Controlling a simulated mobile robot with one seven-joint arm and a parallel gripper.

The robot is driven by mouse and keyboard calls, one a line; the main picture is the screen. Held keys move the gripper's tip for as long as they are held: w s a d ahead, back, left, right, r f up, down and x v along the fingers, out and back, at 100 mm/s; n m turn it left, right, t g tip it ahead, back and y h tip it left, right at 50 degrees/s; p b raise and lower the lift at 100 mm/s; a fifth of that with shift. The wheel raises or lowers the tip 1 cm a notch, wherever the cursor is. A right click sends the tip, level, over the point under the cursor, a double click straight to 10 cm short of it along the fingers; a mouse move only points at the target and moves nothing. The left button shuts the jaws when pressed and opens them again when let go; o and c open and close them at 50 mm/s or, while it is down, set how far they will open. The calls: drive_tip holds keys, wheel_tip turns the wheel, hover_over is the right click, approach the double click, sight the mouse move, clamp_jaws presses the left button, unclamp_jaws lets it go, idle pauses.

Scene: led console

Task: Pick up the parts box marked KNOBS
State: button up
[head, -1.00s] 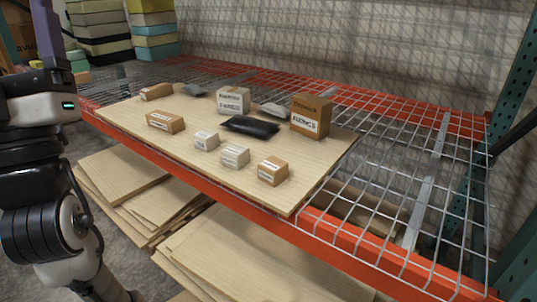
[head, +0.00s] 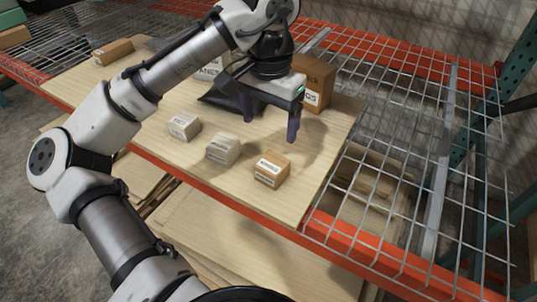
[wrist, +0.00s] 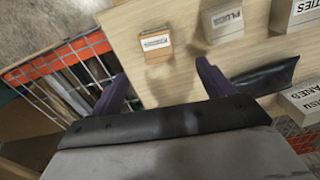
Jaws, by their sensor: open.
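I cannot surely read KNOBS on any box. A small brown box (head: 271,168) with a white label sits near the board's front right corner; in the wrist view (wrist: 155,48) its label is too blurred to read. My gripper (head: 270,122) is open and empty above the board, behind this box in the head view. In the wrist view the box lies ahead of the gap between my fingers (wrist: 162,70), not touching them. A taller brown box (head: 318,80) stands behind my gripper, its label partly hidden.
A white box (head: 223,149), marked PLUGS in the wrist view (wrist: 225,22), stands beside the small brown box. Another white box (head: 184,126) is farther left. A black pouch (head: 225,104) lies behind, partly hidden by my arm. Wire shelving (head: 390,130) is to the right.

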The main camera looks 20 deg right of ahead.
sight(272, 163)
wheel_tip(272, 163, down, 8)
drive_tip(key=shift+s+r, duration=0.15)
drive_tip(key=shift+d+f+p, duration=0.2)
drive_tip(key=shift+f+p, duration=0.15)
drive_tip(key=shift+f, duration=1)
drive_tip(key=shift+d+f+p, duration=0.15)
drive_tip(key=shift+f+p, duration=0.15)
drive_tip(key=shift+f, duration=1.05)
drive_tip(key=c, duration=1.1)
